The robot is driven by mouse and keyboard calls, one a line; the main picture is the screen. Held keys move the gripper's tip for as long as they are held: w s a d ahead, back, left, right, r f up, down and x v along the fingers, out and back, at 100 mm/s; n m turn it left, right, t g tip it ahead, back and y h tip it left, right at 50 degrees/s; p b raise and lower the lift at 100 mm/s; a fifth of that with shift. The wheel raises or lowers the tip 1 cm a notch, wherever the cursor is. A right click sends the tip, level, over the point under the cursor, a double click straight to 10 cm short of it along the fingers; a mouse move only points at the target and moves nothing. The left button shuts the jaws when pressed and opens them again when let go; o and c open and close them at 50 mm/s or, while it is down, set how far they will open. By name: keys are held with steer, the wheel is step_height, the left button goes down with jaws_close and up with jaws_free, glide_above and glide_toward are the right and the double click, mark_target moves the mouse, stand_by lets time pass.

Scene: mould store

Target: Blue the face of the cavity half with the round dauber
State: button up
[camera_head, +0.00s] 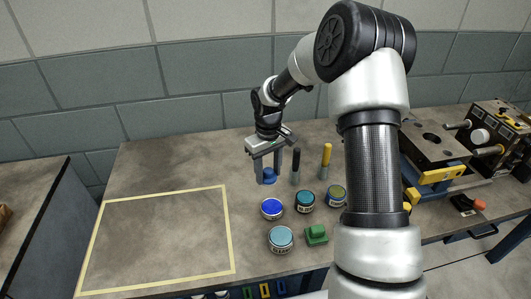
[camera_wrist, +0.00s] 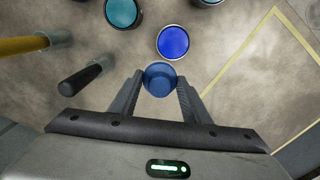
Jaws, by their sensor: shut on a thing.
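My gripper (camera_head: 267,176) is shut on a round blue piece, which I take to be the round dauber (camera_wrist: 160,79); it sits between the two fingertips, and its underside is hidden. In the head view, the dauber (camera_head: 270,174) is low at the back of the bench, and I cannot tell whether it touches the top. An open tin of bright blue (camera_head: 272,207) stands just in front of it and shows in the wrist view (camera_wrist: 173,42). A steel mould block with a round hole (camera_head: 434,143), probably the cavity half, is at the right, partly behind my arm.
Black-handled (camera_head: 296,167) and yellow-handled (camera_head: 326,161) tools stand upright right of my gripper. Another mould part (camera_head: 502,122) is far right. The yellow-taped area (camera_head: 231,235) is empty.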

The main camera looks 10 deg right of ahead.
steer(key=p, duration=0.2)
glide_toward(272, 207)
steer(key=shift+w+f+b, duration=0.2)
steer(key=shift+f+b, duration=1.95)
steer(key=shift+f, duration=0.35)
steer(key=shift+s+f+b, duration=0.1)
steer(key=shift+f+b, duration=0.3)
steer(key=shift+f, duration=0.15)
steer(key=shift+r, duration=0.1)
step_height(272, 207, up, 7)
steer(key=p, duration=0.5)
stand_by(0.4)
stand_by(0.3)
steer(key=s+r+m+p, duration=0.2)
steer(key=r+p, duration=0.3)
steer(key=r, duration=0.3)
steer(key=s+r+m+p, duration=0.2)
steer(key=r+p, duration=0.3)
steer(key=r, duration=0.3)
steer(key=shift+s+r+m, duration=0.3)
steer(key=shift+s, duration=0.6)
